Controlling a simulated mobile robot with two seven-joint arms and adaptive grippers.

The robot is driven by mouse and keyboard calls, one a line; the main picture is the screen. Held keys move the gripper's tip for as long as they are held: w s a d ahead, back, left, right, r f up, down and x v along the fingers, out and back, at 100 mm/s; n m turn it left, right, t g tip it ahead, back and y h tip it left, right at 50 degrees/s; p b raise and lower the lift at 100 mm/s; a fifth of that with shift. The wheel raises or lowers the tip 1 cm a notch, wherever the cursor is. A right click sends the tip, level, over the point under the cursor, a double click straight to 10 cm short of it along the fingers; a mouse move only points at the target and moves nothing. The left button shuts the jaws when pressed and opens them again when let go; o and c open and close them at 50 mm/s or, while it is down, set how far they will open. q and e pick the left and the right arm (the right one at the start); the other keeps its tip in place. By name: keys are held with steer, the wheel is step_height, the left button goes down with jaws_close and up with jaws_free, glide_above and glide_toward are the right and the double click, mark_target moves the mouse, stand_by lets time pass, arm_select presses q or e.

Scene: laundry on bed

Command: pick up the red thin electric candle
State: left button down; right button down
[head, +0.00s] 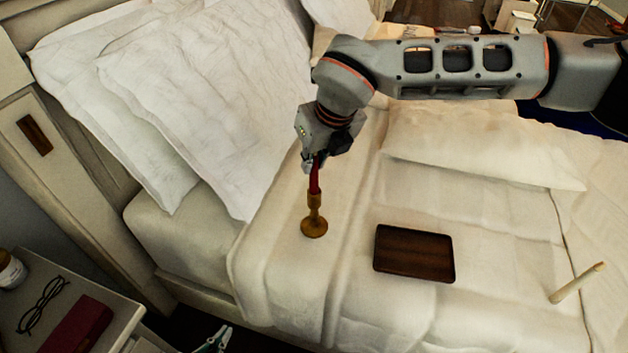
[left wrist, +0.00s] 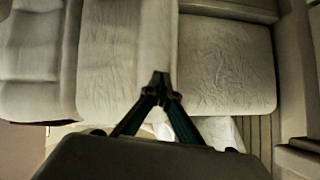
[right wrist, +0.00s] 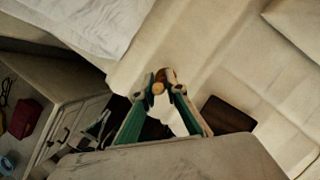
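The thin red candle (head: 315,178) stands upright in a gold holder (head: 314,222) on the bed. My right gripper (head: 313,160) comes from above, its fingers around the candle's top. In the right wrist view its fingertips (right wrist: 159,91) are spread, with an orange round tip and a pale piece between them. Contact with the candle's sides is not clear. My left gripper (head: 215,340) is at the head view's bottom edge, away from the candle; in the left wrist view its fingertips (left wrist: 161,84) are together and empty.
A dark wooden tray (head: 414,253) lies right of the holder. A cream candle (head: 578,283) lies at the far right. Pillows (head: 200,90) are behind. A nightstand (head: 110,296) at lower left bears glasses (head: 42,305) and a red box (head: 76,326). Bedding between holder and tray is clear.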

arm_select(q)
steer(key=shift+w+r, duration=0.15)
steer(key=shift+w, duration=0.15)
